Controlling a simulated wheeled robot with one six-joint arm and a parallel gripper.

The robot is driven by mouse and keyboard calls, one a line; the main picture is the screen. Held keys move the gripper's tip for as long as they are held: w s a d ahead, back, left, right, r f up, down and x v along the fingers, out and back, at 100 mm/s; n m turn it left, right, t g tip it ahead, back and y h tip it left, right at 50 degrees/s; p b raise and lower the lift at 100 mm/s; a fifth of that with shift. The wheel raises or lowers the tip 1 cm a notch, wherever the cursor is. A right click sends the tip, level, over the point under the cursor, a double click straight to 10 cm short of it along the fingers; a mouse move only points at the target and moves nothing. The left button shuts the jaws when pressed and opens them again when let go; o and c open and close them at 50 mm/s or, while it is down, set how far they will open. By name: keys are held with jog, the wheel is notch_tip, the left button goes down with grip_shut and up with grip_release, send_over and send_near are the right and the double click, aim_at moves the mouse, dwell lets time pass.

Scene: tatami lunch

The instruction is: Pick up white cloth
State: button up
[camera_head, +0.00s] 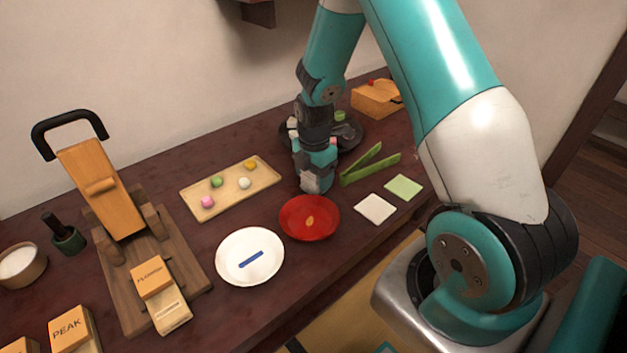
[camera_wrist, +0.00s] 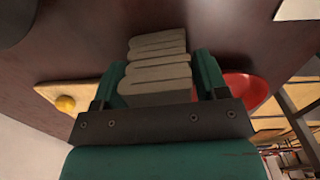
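The white cloth (camera_wrist: 157,68) is a pale, folded bundle with several rounded layers, between the two green fingers of my gripper (camera_wrist: 160,75) in the wrist view. The fingers lie against both its sides, so my gripper looks shut on it. In the head view my gripper (camera_head: 318,178) points down over the table, behind the red plate. A pale piece of the cloth (camera_head: 309,184) shows at the fingertips. Whether the cloth is clear of the table cannot be told.
The red plate (camera_head: 310,228) is just in front, with a white plate (camera_head: 232,270) beside it. A board of sweets (camera_head: 203,190) lies left. A green folded piece (camera_head: 366,168), a white square (camera_head: 375,208) and a green square (camera_head: 403,187) lie right. A dark tray (camera_head: 350,140) stands behind.

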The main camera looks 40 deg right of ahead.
jog(key=c, duration=0.5)
notch_tip(320, 180, up, 20)
jog(key=shift+r+p, duration=0.1)
jog(key=shift+p, duration=0.7)
